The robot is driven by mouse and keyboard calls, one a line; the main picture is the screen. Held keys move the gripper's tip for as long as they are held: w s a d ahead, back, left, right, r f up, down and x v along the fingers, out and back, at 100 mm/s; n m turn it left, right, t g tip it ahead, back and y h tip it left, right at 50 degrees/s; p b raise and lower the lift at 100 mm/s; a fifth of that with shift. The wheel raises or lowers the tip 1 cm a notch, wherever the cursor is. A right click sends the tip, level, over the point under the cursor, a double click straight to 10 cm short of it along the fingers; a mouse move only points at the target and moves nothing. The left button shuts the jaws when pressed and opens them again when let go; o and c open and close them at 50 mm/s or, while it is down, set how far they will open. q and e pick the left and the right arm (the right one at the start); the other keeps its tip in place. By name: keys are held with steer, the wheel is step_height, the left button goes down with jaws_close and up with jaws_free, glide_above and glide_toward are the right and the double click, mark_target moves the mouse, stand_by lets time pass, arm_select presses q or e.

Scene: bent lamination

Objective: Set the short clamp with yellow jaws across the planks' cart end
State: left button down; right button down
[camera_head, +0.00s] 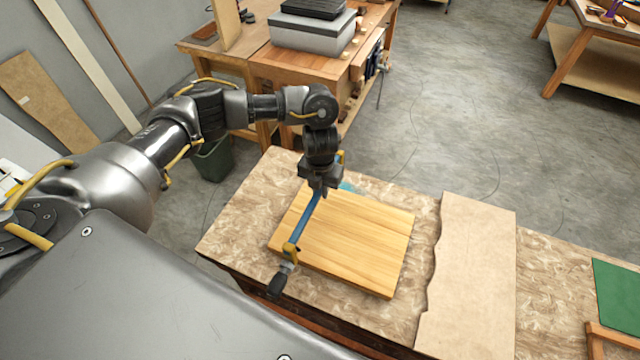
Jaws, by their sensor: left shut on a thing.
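The clamp (306,217) has a blue bar, yellow jaws and a dark handle (278,283). It runs along the left side of the planks (350,240), a light wooden panel lying flat on the bench. The near yellow jaw (290,249) is by the panel's front left corner; the far yellow jaw (340,156) shows just behind my gripper. My left gripper (321,188) points down from above and is shut on the bar toward its far end. The gripper hides part of the bar and the panel's back left corner. I cannot tell whether the jaws touch the wood. My right gripper is out of view.
The mottled bench top (235,222) is bare left of the panel. A pale wavy-edged board (473,270) lies to the right, with a green mat (617,292) farther right. A wooden workbench (290,62) and a green bin (213,158) stand behind.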

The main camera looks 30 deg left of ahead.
arm_select(q)
steer(key=shift+f, duration=0.5)
stand_by(0.6)
steer(key=shift+f+b, duration=0.2)
steer(key=shift+b, duration=0.1)
steer(key=shift+f+b, duration=1.85)
steer(key=shift+f, duration=0.55)
steer(key=shift+f+b, duration=1.6)
steer(key=shift+b, duration=0.05)
steer(key=shift+s+f, duration=0.1)
steer(key=shift+f, duration=0.15)
steer(key=c, duration=1.3)
jaws_free()
